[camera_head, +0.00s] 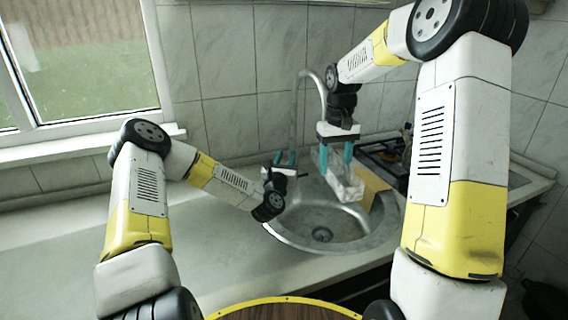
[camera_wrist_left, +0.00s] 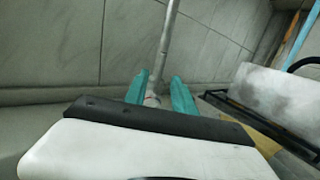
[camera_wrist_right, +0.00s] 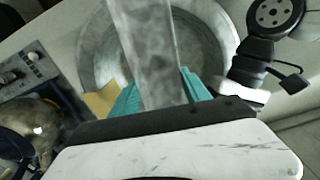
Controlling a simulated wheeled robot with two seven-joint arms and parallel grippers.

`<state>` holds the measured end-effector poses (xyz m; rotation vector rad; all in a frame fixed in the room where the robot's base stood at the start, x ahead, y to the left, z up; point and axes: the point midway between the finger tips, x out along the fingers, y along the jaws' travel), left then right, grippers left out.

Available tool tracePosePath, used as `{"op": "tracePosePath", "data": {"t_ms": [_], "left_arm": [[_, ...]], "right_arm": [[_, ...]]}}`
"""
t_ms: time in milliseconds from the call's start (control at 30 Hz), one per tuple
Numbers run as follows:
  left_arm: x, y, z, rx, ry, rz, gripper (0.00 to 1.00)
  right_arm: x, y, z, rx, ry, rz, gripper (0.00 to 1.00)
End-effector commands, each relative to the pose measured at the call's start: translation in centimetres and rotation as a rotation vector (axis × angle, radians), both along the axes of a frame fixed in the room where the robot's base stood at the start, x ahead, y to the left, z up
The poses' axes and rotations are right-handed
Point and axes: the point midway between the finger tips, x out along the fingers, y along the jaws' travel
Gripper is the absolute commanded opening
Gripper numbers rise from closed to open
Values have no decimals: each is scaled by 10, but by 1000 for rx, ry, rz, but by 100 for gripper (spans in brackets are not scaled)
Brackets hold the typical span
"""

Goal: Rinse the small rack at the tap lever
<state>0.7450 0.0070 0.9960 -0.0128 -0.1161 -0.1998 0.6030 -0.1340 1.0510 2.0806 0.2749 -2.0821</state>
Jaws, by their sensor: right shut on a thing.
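The small rack (camera_head: 345,182) is a grey, partly see-through piece hanging over the sink (camera_head: 290,232). My right gripper (camera_head: 334,158) is shut on it from above, and it stretches between the teal fingers in the right wrist view (camera_wrist_right: 150,50). The tap (camera_head: 299,105) is a tall curved grey pipe behind the sink. My left gripper (camera_head: 285,158) is at the tap's base, fingers apart on either side of the pipe in the left wrist view (camera_wrist_left: 158,90). The lever is too small to make out clearly. I see no clear water stream.
A stove (camera_head: 385,152) stands right of the sink. A tan board (camera_head: 372,187) lies at the sink's right rim. A pot (camera_wrist_right: 35,125) shows at the left of the right wrist view. The counter (camera_head: 215,255) left of the sink is clear.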

Motion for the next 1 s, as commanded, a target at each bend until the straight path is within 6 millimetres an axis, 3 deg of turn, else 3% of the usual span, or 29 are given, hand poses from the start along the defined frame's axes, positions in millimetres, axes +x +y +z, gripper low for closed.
{"op": "tracePosePath", "data": {"t_ms": [100,300,1000], "left_arm": [[-22,5,-3,-2,2,0,31],[-40,8,-5,0,0,0,31],[-42,9,-5,0,0,1,31]], "right_arm": [[0,0,0,0,-1,0,8],[0,0,0,0,-1,0,8],[1,-4,0,0,-1,0,8]]}}
